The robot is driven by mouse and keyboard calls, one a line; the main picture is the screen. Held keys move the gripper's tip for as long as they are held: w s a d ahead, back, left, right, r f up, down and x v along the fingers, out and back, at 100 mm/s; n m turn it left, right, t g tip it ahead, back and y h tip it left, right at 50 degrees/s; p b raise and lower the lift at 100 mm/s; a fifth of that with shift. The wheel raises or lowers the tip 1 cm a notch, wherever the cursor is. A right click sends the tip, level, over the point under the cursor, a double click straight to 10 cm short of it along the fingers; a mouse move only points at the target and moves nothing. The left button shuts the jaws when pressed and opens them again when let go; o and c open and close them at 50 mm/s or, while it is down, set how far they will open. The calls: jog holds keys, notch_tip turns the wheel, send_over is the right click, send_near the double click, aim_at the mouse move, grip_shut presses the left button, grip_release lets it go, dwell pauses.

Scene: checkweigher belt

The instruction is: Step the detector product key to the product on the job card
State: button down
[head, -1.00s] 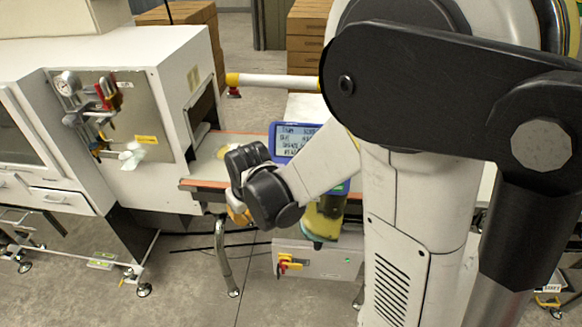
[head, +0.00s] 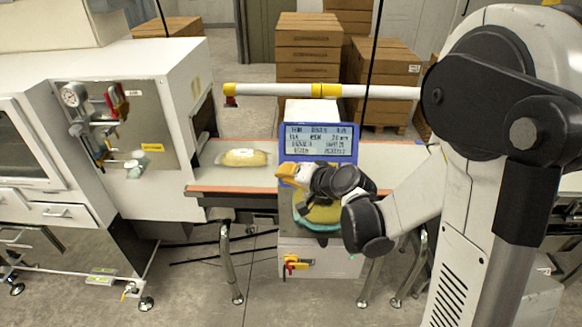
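The detector's blue-framed display (head: 318,141) stands over the belt at the middle of the head view. Its screen is lit with several lines of text, too small to read surely. My gripper (head: 290,180), with yellow-orange and black parts, is just below the display's lower left, in front of its lower panel. The gripper and wrist hide most of that panel, so the product key cannot be made out. Whether the fingers are open or shut, or touch the panel, is unclear. No job card can be made out.
A wrapped yellowish product (head: 243,158) lies on the conveyor belt (head: 225,178) left of the display. A white cabinet machine (head: 180,80) stands at left. A white horizontal bar with yellow bands (head: 275,90) crosses above the belt. Stacked cartons (head: 308,50) stand behind.

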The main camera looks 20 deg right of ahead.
jog(key=w+d+f+b, duration=0.2)
jog(key=w+f, duration=0.2)
jog(key=w, duration=0.3)
jog(key=shift+w+d+b, duration=0.15)
jog(key=shift+d+b, duration=0.05)
jog(key=shift+b, duration=0.15)
dwell(1.3)
jog(key=shift+w+d+f+b, duration=0.1)
jog(key=shift+w+f+b, duration=0.1)
jog(key=shift+w+b, duration=0.15)
jog(key=shift+w+d+f+b, duration=0.1)
jog(key=shift+w+f+b, duration=0.1)
jog(key=shift+w+b, duration=0.15)
dwell(0.6)
jog(key=shift+s+r, duration=0.1)
jog(key=shift+s, duration=0.05)
jog(key=shift+s+a+r, duration=0.2)
jog(key=shift+s+r, duration=0.1)
jog(key=shift+s, duration=0.3)
jog(key=shift+s+a+r+p, duration=0.25)
jog(key=shift+s+r, duration=0.15)
jog(key=shift+s, duration=0.3)
jog(key=shift+s+a+r+p, duration=0.25)
jog(key=shift+s+r, duration=0.1)
jog(key=shift+s, duration=0.35)
jog(key=shift+s+a+r+p, duration=0.25)
jog(key=shift+s+r, duration=0.15)
jog(key=shift+s, duration=0.3)
